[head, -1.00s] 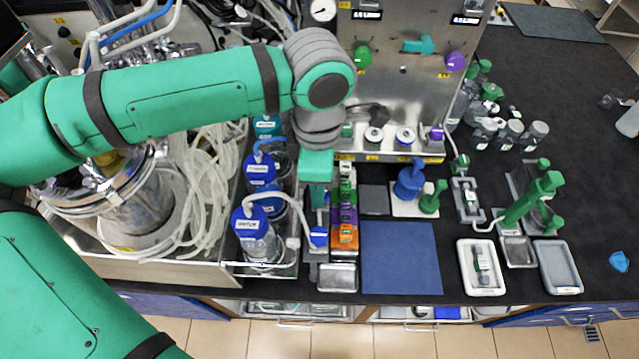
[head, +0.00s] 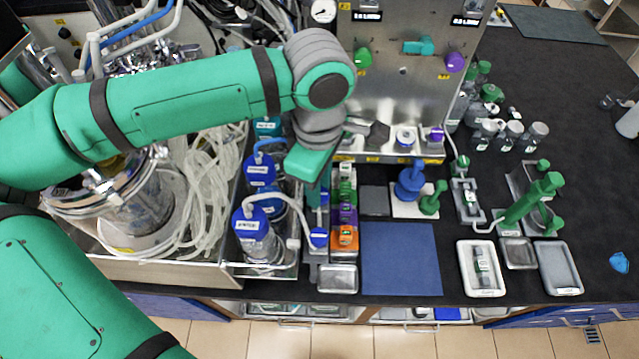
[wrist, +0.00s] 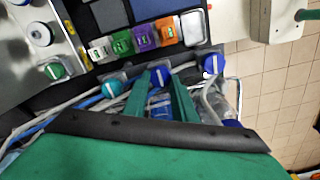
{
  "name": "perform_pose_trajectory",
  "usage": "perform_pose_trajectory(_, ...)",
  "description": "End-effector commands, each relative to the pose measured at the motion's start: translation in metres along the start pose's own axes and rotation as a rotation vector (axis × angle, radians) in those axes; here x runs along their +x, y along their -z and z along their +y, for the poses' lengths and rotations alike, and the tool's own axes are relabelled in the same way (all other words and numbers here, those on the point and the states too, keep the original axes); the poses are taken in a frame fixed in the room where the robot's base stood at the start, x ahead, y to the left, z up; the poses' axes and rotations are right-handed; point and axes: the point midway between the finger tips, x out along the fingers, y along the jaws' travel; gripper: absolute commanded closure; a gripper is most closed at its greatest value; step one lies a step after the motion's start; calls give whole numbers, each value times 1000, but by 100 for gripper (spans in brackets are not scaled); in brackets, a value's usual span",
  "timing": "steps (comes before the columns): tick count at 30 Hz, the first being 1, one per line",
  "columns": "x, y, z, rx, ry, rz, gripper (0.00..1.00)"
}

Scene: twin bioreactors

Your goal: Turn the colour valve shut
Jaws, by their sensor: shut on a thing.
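A row of small valves with round knobs stands beside the coloured tube rack. In the wrist view, a blue valve knob (wrist: 160,76) with a white bar lies between my fingers, and my gripper (wrist: 160,88) is shut on it. Beside it are a teal knob (wrist: 111,89) and another blue knob (wrist: 213,63). In the head view, my gripper (head: 316,192) reaches down behind the front blue knob (head: 318,237), and my wrist hides most of the gripped valve. I cannot read which valve is labelled colour.
Blue-capped bottles (head: 254,229) with pale tubing crowd the left side. The rack of coloured blocks (head: 346,215) is close on the right. A steel panel (head: 405,90) rises behind. The blue mat (head: 401,258) is clear.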

Motion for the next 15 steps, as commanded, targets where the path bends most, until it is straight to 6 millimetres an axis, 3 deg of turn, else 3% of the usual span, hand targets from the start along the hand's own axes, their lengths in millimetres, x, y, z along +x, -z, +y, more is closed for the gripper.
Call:
perform_pose_trajectory(5, 0, 2, -1, -2, 3, 6, 98)
perform_pose_trajectory(6, 0, 2, -1, -2, 3, 6, 73)
perform_pose_trajectory(8, 0, 2, -1, -2, 2, 5, 59)
perform_pose_trajectory(15, 0, 1, 0, -1, 1, 3, 57)
